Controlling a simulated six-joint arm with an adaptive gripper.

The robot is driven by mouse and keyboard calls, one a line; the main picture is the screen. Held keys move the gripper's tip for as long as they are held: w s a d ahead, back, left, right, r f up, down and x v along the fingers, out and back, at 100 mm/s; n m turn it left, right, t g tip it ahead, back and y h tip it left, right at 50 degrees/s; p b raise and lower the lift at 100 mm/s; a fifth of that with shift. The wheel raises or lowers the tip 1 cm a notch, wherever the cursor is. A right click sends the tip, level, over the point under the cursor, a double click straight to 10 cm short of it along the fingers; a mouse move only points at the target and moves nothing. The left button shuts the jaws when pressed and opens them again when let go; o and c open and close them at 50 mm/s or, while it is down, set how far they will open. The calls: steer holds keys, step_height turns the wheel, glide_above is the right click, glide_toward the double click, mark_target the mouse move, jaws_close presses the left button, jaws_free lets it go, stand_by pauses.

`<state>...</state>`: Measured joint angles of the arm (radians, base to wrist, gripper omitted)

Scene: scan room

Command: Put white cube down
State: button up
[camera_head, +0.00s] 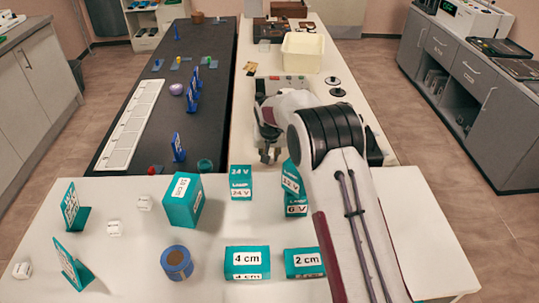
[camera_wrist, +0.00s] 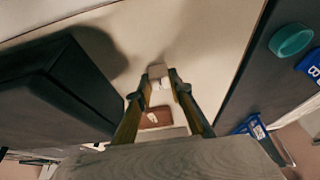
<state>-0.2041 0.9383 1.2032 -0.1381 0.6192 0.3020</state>
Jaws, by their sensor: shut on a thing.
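My gripper (camera_head: 269,155) hangs over the near left part of the long white table (camera_head: 226,146), close to the dark table beside it. In the wrist view its two fingers (camera_wrist: 158,88) close in on a small block, the white cube (camera_wrist: 157,71), which looks grey-brown in shade at the fingertips. In the head view the cube is too small or hidden to make out. I cannot tell whether it touches the table surface.
Other white cubes (camera_head: 114,228) lie on the near table with teal boxes (camera_head: 246,262) and a blue-grey cylinder (camera_head: 177,262). A teal ring (camera_wrist: 291,40) and blue signs (camera_wrist: 250,127) stand on the dark table. A black block (camera_wrist: 60,92) is close on the left.

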steer(key=shift+f, duration=0.15)
steer(key=o, duration=1)
steer(key=v, duration=1.2)
steer(key=shift+r, duration=0.25)
stand_by(0.4)
